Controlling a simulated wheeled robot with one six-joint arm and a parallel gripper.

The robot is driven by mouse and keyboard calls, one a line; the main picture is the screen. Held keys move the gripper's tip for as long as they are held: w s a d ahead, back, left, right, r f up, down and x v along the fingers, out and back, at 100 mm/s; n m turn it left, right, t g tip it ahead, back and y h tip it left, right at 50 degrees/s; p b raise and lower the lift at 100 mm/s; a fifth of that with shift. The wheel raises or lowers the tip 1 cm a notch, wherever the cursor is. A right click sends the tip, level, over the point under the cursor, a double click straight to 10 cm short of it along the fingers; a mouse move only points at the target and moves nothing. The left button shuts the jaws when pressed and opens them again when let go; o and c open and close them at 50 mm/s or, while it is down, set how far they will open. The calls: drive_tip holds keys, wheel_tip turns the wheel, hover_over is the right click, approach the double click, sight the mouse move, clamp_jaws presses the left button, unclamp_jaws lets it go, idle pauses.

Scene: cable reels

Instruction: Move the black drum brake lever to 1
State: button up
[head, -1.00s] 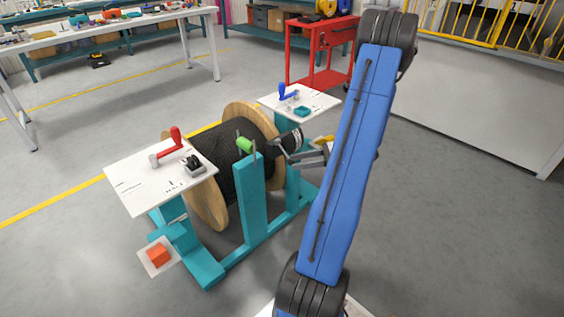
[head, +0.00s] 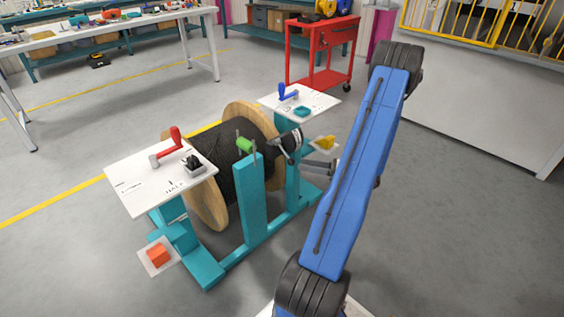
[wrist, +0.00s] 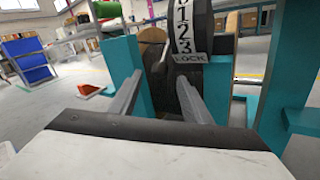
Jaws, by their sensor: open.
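A black brake dial with a white scale marked 1, 2, 3 and LOCK (wrist: 189,30) stands upright ahead in the wrist view. In the head view the scale (head: 297,137) shows at the right end of the black drum (head: 228,158). My gripper (wrist: 158,78) is open, its two grey fingers reaching toward the dark parts below the dial. A narrow dark piece (wrist: 157,68), possibly the lever, shows between the fingertips. I cannot tell its setting or whether a finger touches it. In the head view my gripper (head: 282,158) is small beside the drum's right side.
Teal stand posts (wrist: 218,88) rise close on both sides of my gripper. A left white panel (head: 150,185) carries a red crank (head: 172,143) and a black lever (head: 193,162). A right panel (head: 320,104) carries a blue crank (head: 287,92). A yellow part (head: 324,142) is near my wrist.

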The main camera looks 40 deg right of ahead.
sight(286, 155)
drive_tip(key=x, duration=1.1)
drive_tip(key=shift+r, duration=0.1)
clamp_jaws()
